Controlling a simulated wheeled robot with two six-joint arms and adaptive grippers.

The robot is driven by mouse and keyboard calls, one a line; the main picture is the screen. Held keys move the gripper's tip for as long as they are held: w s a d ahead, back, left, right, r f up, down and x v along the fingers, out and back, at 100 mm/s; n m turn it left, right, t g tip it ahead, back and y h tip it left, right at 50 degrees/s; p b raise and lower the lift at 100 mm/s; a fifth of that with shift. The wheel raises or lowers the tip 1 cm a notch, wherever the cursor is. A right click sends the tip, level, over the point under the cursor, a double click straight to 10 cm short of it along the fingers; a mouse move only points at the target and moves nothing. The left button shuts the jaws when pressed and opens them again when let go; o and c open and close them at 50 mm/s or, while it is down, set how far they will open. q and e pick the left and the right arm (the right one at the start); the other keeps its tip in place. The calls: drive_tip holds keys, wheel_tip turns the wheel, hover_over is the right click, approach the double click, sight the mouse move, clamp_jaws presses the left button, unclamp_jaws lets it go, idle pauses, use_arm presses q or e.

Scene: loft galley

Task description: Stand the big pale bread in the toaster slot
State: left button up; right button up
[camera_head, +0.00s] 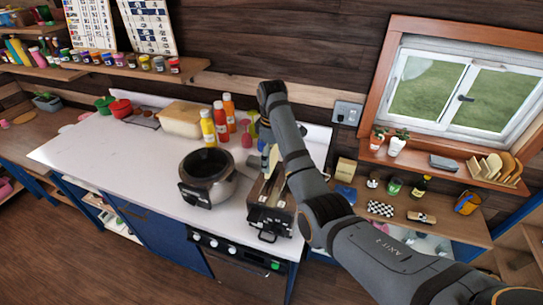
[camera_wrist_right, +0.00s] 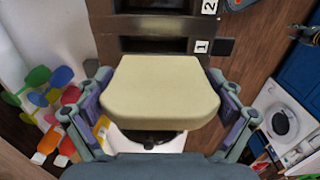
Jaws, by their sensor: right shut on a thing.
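The big pale bread (camera_wrist_right: 160,88) is a thick slice with a rounded-off outline. My right gripper (camera_head: 268,157) is shut on it, with a finger pad at each side edge in the right wrist view. The toaster (camera_head: 271,219) is a dark, boxy thing at the counter's front right. In the right wrist view the toaster (camera_wrist_right: 128,28) has two dark slots marked 1 and 2. The bread overlaps the near side of slot 1 in that view; I cannot tell its height above it. My left gripper is not in view.
A dark, round pot (camera_head: 208,178) stands close left of the toaster. Sauce bottles (camera_head: 221,122) stand behind it. The white counter (camera_head: 110,155) is mostly clear to the left. A rack of bread slices (camera_head: 495,168) stands on the windowsill at right.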

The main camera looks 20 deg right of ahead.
drive_tip(key=shift+w+f, duration=0.6)
drive_tip(key=shift+f, duration=0.35)
drive_tip(key=shift+w+d+f, duration=0.1)
drive_tip(key=shift+w+f, duration=0.1)
drive_tip(key=shift+f, duration=0.3)
drive_tip(key=shift+w+f, duration=0.2)
drive_tip(key=shift+f, duration=0.3)
drive_tip(key=shift+s+f, duration=0.1)
drive_tip(key=shift+f, duration=0.25)
drive_tip(key=shift+s+f, duration=0.2)
drive_tip(key=shift+f, duration=0.1)
wheel_tip(320, 180, down, 2)
drive_tip(key=shift+s+f+b, duration=0.1)
drive_tip(key=shift+b, duration=0.35)
wheel_tip(320, 180, down, 3)
drive_tip(key=shift+b, duration=0.3)
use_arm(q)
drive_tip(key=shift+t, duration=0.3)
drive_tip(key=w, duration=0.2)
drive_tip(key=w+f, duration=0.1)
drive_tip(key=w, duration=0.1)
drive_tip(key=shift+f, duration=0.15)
use_arm(e)
drive_tip(key=shift+f, duration=0.15)
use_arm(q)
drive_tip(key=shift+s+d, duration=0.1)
